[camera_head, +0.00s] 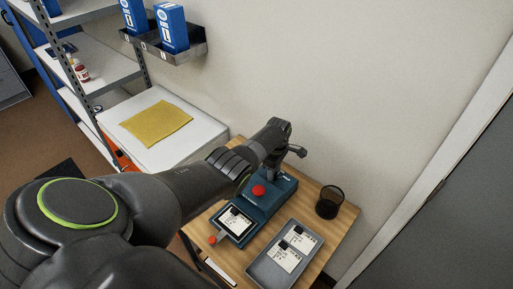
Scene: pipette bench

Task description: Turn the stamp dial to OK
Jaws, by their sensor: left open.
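The blue stamp machine (262,213) stands on a small wooden table. It has a red round button (258,190) on top and a white card with a black frame (236,221) at its near end. A small orange-red knob (212,239) sticks out at the near left corner. My left arm reaches in from the left, and my left gripper (297,151) is over the far end of the machine, open and with nothing visible in it. I cannot make out the dial or its setting; the arm covers part of the machine's far left side. My right gripper is not in view.
A grey tray (262,271) with two white cards lies right of the machine. A black mesh cup (329,203) stands at the table's right side. The wall is behind.

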